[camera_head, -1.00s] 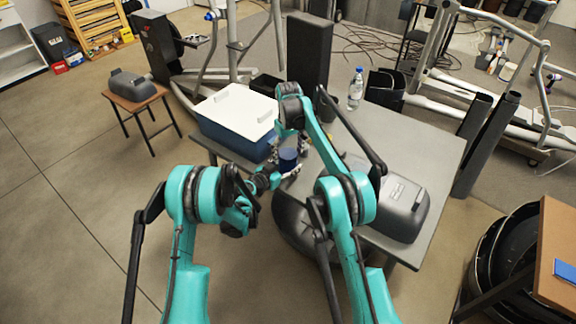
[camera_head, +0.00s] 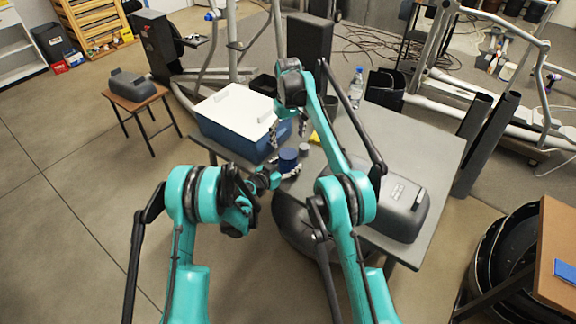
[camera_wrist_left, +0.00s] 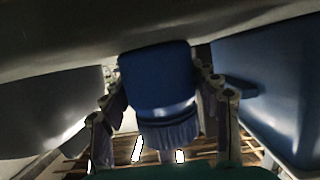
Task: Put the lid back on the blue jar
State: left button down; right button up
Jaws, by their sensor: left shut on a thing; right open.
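The blue jar (camera_head: 288,158) is above the near left part of the table in the head view. My left gripper (camera_head: 286,171) is shut on it. No lid shows clearly.
A blue crate with a white top (camera_head: 235,112) stands on the grey table (camera_head: 420,135), left of the jar. A small yellow thing (camera_head: 314,137) lies behind the grey cylinder. A bottle (camera_head: 357,84) stands at the back. A dark grey case (camera_head: 402,208) lies at the right.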

pick_arm(q)
jog(key=shift+c, duration=1.7)
grip_release()
jog(key=v, duration=1.2)
